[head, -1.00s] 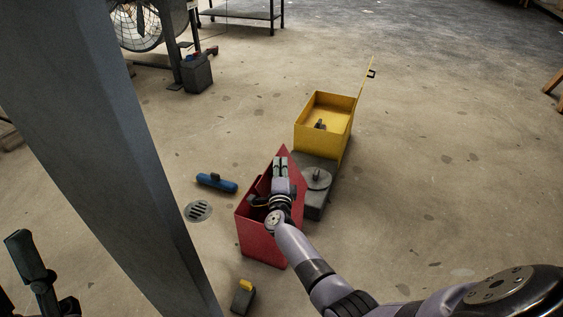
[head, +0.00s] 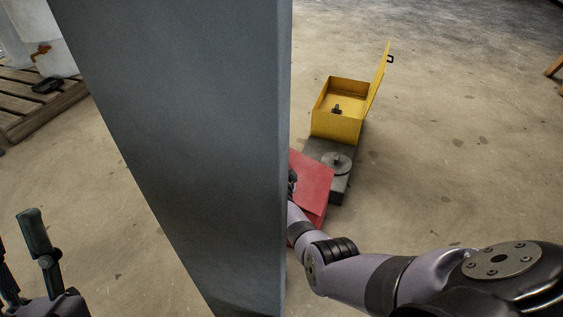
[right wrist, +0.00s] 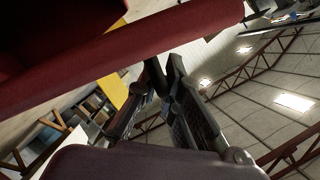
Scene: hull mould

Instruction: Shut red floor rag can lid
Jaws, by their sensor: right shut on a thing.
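The red floor rag can (head: 294,240) stands on the floor, largely hidden behind the grey pillar in the head view. Its red lid (head: 316,180) lies over the can's top as a slanted panel; whether it is fully down I cannot tell. My right gripper (head: 292,182) is at the lid's left part, mostly behind the pillar. In the right wrist view its fingers (right wrist: 160,80) come together beside a red edge (right wrist: 150,55), shut on the lid. My left gripper (head: 25,262) is at the lower left, its fingers apart and empty, away from the can.
A grey pillar (head: 200,130) blocks the middle of the head view. A yellow open box (head: 337,127) stands behind the red can, beside a dark grey block with a round disc (head: 335,163). A wooden pallet (head: 40,115) is at the far left.

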